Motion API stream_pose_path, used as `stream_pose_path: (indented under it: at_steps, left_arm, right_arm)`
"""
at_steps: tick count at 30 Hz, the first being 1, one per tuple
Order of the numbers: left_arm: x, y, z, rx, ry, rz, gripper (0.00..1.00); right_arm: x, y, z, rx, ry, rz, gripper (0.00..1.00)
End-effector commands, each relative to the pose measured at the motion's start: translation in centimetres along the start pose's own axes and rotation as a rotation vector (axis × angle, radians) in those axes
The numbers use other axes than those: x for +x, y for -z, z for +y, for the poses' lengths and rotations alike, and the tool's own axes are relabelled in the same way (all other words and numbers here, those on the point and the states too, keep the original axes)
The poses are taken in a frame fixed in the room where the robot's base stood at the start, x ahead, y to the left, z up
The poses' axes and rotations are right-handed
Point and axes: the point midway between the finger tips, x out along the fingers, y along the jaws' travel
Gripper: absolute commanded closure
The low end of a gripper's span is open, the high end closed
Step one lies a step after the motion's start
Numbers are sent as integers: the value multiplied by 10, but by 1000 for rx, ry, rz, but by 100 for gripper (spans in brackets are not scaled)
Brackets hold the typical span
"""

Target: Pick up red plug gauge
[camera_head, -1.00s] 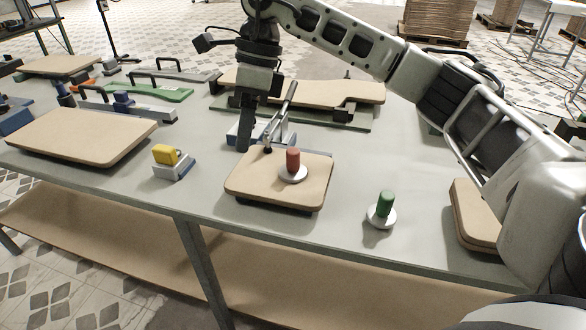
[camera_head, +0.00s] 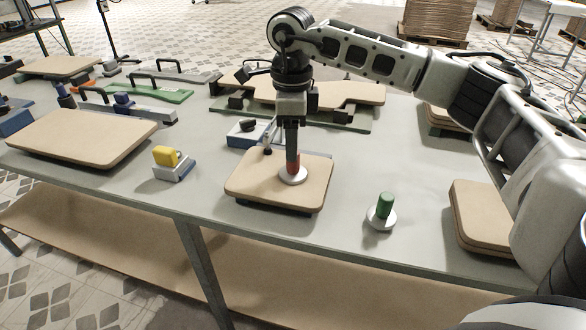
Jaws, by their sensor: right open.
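The red plug gauge (camera_head: 292,174) stands upright on its white round base on the small tan board in the middle of the table. My right gripper (camera_head: 292,154) points straight down over it in the head view. Its fingers overlap the upper part of the red handle and hide much of it. The gripper is open; whether a finger touches the handle cannot be told. The white base and a little red below the fingers still show. My left gripper is not in view.
A green plug gauge (camera_head: 384,207) stands to the right and a yellow-topped block (camera_head: 168,161) to the left. The tan board (camera_head: 250,184) bears the red gauge. A clamp fixture (camera_head: 246,133) sits just behind it. Stacked boards (camera_head: 478,215) lie at the right.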

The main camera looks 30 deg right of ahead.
Motion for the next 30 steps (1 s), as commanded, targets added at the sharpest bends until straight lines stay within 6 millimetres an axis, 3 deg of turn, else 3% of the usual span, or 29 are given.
stream_pose_path:
  at_steps: [9,18,19,24,30]
  left_arm:
    - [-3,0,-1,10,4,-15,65]
    - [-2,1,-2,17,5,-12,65]
    - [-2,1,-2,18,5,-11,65]
    - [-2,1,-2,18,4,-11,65]
    - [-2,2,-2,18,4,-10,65]
  right_arm:
    - [43,4,4,0,-3,2,50]
    - [50,3,4,0,-2,1,50]
    - [50,3,4,0,-2,1,53]
    - [50,3,4,0,-2,1,100]
    - [49,3,4,0,-1,0,100]
